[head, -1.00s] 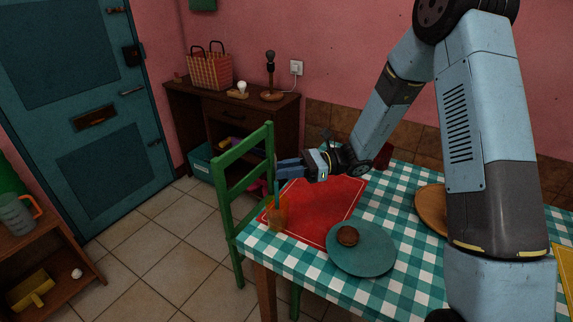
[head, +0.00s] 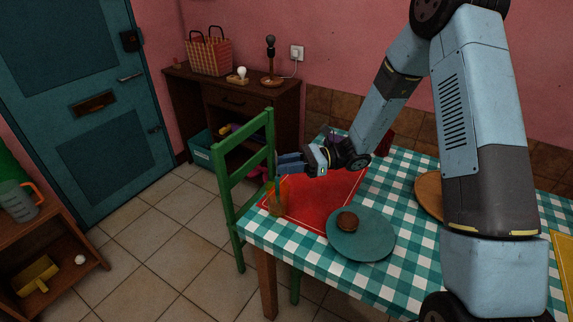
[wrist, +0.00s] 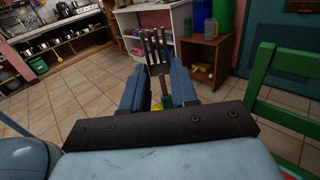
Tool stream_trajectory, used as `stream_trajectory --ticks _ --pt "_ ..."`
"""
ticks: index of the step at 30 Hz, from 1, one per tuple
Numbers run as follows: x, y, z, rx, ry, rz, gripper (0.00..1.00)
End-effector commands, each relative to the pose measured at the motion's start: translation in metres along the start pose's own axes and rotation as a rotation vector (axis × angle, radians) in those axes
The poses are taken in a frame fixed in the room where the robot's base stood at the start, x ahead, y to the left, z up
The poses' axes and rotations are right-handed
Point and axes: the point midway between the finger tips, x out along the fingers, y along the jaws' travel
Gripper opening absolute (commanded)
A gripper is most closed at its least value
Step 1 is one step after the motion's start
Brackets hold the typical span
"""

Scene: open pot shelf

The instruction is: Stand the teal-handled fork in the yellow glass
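The yellow glass (head: 278,204), looking amber, stands on the near left corner of the red placemat (head: 320,197). The teal-handled fork (head: 275,184) is upright with its lower end at the glass and its upper part beside my fingertips. In the wrist view the fork's metal tines (wrist: 155,46) point up, and its neck runs down between my two blue fingers. My gripper (head: 280,163) is above the glass and reaches out to the left. Its fingers look spread, with a gap on either side of the fork's neck. The handle's lower end is hard to make out.
A green chair (head: 245,165) stands close against the left side of the table, by the glass. A teal plate (head: 360,245) with a round brown item (head: 347,221) lies right of it. A wooden round board (head: 428,193) is farther right.

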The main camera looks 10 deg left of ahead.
Motion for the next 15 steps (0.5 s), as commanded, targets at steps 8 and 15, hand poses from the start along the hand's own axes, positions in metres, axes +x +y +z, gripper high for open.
stream_trajectory --ticks 8,15 --pt "-0.0003 0.0 0.0001 0.0 0.0 0.0 0.55" --pt "-0.0009 0.0 0.0 0.0 0.0 -0.001 0.55"
